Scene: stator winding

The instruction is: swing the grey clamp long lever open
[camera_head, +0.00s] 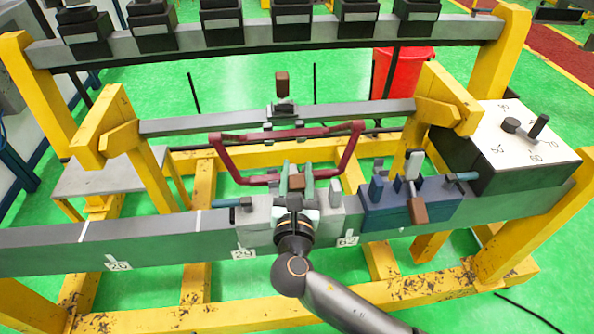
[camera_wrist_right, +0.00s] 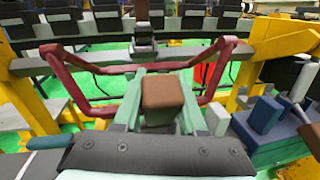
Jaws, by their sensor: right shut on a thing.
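The grey clamp (camera_head: 258,216) sits on the long grey rail, above the label 29. Its long lever ends in a brown block-shaped handle (camera_head: 296,182), which also shows close up in the right wrist view (camera_wrist_right: 165,98). My right gripper (camera_head: 297,178) comes from the front over the clamp. Its pale green fingers stand on either side of the brown handle and are shut on it. The lever's shaft and the middle of the clamp are mostly hidden by the gripper. My left gripper is not in view.
A dark red coil loop (camera_head: 290,134) stands just behind the clamp. A blue clamp (camera_head: 375,209) with its own brown-ended lever (camera_head: 417,210) is close on the right. A white-topped dial box (camera_head: 520,145) stands farther right. The rail (camera_head: 45,246) is bare to the left.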

